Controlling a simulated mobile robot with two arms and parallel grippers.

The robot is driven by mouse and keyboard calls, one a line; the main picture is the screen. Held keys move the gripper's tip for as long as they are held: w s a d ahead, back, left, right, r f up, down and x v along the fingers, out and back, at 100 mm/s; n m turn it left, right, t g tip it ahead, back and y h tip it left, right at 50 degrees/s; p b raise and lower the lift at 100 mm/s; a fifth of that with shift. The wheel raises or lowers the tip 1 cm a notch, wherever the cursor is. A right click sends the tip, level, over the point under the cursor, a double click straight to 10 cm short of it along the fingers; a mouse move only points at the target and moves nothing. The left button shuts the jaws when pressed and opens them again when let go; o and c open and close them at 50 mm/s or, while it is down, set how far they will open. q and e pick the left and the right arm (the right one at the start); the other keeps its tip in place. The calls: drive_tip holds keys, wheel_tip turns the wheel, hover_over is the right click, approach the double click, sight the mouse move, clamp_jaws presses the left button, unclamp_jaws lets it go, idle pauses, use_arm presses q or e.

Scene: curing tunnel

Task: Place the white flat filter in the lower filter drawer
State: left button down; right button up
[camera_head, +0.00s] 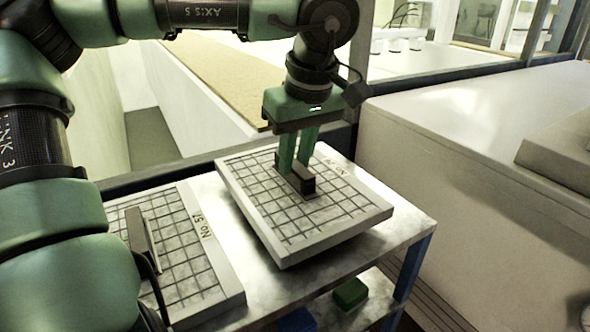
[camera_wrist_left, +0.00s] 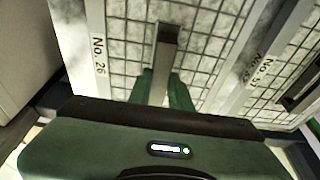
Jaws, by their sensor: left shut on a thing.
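A white flat filter (camera_head: 350,205) with a dark grid and a dark bar handle is at the right part of a metal table (camera_head: 410,226). My left gripper (camera_head: 294,172) points down and is shut on the handle. The filter looks slightly tilted; I cannot tell whether it still touches the table. In the left wrist view, the gripper (camera_wrist_left: 168,88) grips the handle (camera_wrist_left: 167,42) and the filter (camera_wrist_left: 125,32) shows a "No. 26" mark. I cannot identify the lower filter drawer. My right gripper is not in view.
A green block (camera_head: 350,293) sits on the table's lower shelf. A large white housing (camera_head: 450,120) stands at the right, apart from the table. A long pale trough (camera_head: 185,105) and a dark frame rail run behind the table.

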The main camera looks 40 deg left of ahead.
sight(295, 164)
use_arm(q)
wheel_tip(295, 164, up, 18)
idle(0.3)
